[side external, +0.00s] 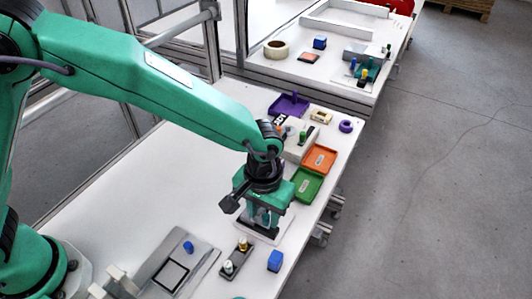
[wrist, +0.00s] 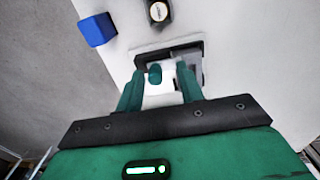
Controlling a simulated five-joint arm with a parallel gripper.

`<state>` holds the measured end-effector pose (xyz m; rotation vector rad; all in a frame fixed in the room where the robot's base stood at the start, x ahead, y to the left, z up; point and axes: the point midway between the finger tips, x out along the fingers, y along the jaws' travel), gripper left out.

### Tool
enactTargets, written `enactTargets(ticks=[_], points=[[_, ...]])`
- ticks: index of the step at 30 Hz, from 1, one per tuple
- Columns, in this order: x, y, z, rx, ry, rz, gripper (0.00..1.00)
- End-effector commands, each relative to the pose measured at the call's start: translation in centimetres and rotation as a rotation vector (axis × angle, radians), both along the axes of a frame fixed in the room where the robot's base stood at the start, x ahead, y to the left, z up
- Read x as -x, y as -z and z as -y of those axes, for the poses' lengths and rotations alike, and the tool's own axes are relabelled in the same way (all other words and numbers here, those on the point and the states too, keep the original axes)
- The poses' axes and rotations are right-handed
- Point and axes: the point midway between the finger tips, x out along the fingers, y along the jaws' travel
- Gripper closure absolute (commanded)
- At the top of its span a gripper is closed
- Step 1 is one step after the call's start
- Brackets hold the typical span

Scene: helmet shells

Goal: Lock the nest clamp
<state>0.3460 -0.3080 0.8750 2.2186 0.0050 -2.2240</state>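A low nest fixture (side external: 268,238) with a white base sits on the bench under my gripper (side external: 262,220). In the wrist view the fixture (wrist: 196,46) shows a dark frame, a pale piece within it and a small teal knob (wrist: 154,73). I cannot tell for sure which part is the clamp, or its position. My gripper (wrist: 158,88) points down at the fixture, its two teal fingers apart on either side of the pale piece and knob. No contact with either finger is visible. My fingers hide part of the fixture.
A blue block (side external: 274,261) stands close to the fixture, beside a dark holder (side external: 236,260) with upright pegs. A grey plate (side external: 203,262) lies further left. Green (side external: 306,186) and orange (side external: 320,160) trays and a purple tray (side external: 288,105) lie behind. The bench's right edge is near.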

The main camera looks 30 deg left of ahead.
Motion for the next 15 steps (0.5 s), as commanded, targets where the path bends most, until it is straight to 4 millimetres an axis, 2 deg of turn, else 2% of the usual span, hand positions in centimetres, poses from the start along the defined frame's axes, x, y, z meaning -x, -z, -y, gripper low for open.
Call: enactTargets(ticks=[8,15], points=[[0.0,-0.3,0.1,0.002,0.002,0.002,0.63],[-0.1,-2.5,0.2,0.004,0.002,0.004,0.63]])
